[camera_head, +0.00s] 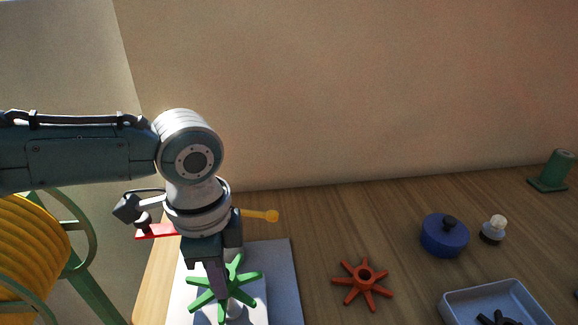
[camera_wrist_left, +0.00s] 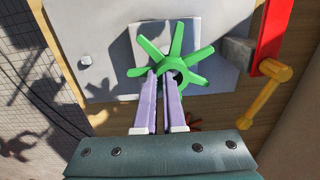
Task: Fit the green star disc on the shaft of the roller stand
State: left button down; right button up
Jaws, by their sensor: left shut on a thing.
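The green star disc (camera_head: 241,279) has several arms around a hub. My left gripper (camera_head: 219,292) is shut on it, and in the left wrist view the fingers (camera_wrist_left: 162,76) pinch it beside its hub. The disc (camera_wrist_left: 177,42) is over a pale block (camera_wrist_left: 208,20) on a grey plate (camera_head: 286,262), which seems to be the roller stand. A red bar (camera_wrist_left: 272,35) and a yellow crank handle (camera_wrist_left: 268,95) are at the plate's side. No shaft is visible, and whether the disc touches the block cannot be told. My right gripper is out of view.
A red star disc (camera_head: 366,285) lies to the right. Farther right are a blue lidded pot (camera_head: 443,238), a small white-topped knob (camera_head: 493,230), a blue-grey tray (camera_head: 455,300) with a dark part, and a green post (camera_head: 556,171). A yellow ribbed drum (camera_head: 30,250) stands left of the table.

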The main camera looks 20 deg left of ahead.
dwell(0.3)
pick_arm(q)
jog(key=shift+f, duration=0.35)
dwell(0.4)
jog(key=shift+r, duration=0.15)
jog(key=shift+r+p, duration=0.3)
jog(key=shift+p, duration=0.1)
jog(key=shift+s, duration=0.1)
dwell(0.6)
jog(key=shift+p, duration=0.5)
dwell(0.6)
jog(key=shift+f+b, duration=0.6)
jog(key=shift+f, duration=0.1)
